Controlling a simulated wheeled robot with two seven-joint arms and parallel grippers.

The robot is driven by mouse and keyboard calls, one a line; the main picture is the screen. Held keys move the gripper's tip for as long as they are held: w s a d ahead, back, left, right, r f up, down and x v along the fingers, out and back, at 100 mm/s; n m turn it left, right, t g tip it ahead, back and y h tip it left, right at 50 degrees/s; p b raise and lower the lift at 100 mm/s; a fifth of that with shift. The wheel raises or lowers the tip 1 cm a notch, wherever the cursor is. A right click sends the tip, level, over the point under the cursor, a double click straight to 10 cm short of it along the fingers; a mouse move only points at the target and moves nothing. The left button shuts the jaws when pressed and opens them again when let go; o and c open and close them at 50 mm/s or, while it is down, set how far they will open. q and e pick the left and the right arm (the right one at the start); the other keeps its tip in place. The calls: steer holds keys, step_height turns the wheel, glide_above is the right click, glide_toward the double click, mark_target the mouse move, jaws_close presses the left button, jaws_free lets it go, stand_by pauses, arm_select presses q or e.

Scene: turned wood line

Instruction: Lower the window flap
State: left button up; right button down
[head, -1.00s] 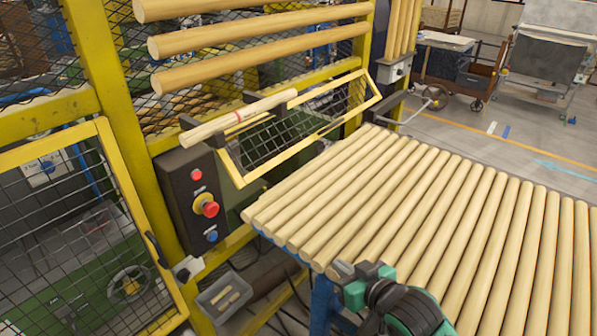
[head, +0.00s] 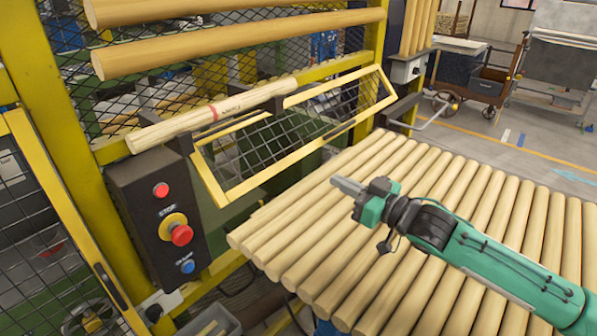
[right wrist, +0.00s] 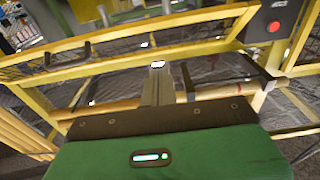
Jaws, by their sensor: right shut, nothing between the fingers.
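The window flap (head: 285,162) is a yellow frame with dark mesh, hinged on the yellow guard in the middle of the head view. It stands tilted outward, its lower edge toward me. My right gripper (head: 342,186) is shut and empty. It hangs above the wooden rods, right of and a little below the flap's lower bar, apart from it, fingers pointing left. In the right wrist view the gripper's fingers (right wrist: 158,75) point toward the flap (right wrist: 180,22), which looks upside down there, with a dark handle (right wrist: 65,52) on its bar. My left gripper is not in view.
A bed of wooden rods (head: 460,190) lies below the flap. A pale rod with a red band (head: 215,112) rests on dark brackets beside the flap. A control box (head: 160,220) with a red stop button stands left. A trolley (head: 490,85) is far right.

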steer(key=r, duration=0.1)
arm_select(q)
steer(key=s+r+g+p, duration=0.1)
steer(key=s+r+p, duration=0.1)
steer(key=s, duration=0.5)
arm_select(e)
steer(key=p, duration=0.2)
glide_toward(283, 163)
step_height(283, 163, up, 4)
steer(key=w+a, duration=0.2)
steer(key=a+f, duration=0.1)
steer(key=w+a+f+p, duration=0.1)
steer(key=shift+w+a+f, duration=0.1)
steer(key=shift+f, duration=0.3)
steer(key=shift+w+a+f+p, duration=0.15)
steer(key=shift+a+f+p, duration=0.15)
steer(key=shift+f, duration=0.1)
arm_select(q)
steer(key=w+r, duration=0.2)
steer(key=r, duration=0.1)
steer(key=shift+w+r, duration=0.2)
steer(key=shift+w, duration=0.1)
